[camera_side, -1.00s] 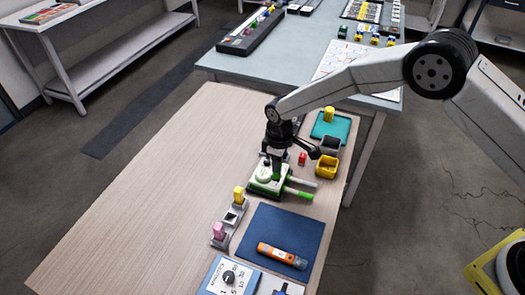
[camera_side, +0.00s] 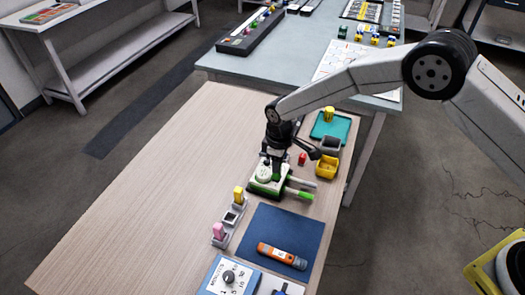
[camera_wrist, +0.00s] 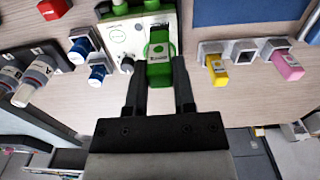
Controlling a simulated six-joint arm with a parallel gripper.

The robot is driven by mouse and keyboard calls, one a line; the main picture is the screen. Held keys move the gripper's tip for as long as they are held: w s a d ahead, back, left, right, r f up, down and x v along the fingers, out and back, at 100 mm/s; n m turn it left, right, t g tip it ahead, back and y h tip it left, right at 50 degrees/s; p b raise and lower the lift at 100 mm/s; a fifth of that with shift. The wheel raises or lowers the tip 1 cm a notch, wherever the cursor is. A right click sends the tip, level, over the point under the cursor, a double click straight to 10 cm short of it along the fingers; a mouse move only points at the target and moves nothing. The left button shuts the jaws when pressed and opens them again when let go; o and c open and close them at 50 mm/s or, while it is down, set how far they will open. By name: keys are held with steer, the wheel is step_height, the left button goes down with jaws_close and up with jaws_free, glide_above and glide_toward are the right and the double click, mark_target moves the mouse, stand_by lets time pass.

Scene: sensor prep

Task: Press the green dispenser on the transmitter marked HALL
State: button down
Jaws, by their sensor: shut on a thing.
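A green dispenser (camera_wrist: 160,68) with a small label sits between my fingers in the wrist view. My gripper (camera_wrist: 160,88) is shut on it; the label is too small to read. Behind it is a white unit with green edges (camera_wrist: 119,40), with round marks and a knob on its face. In the side view this white and green unit (camera_side: 266,186) stands on the wooden table directly under my gripper (camera_side: 272,163), which hides part of it. An orange device (camera_side: 282,256) lies on a blue mat (camera_side: 256,226). I cannot read HALL anywhere.
A yellow block (camera_side: 239,194) and a pink block (camera_side: 218,230) stand in grey holders near the mat. The table's left part is clear.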

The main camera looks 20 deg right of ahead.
steer(key=shift+f, duration=0.9)
stand_by(2.1)
steer(key=shift+r, duration=0.2)
steer(key=shift+r, duration=3.85)
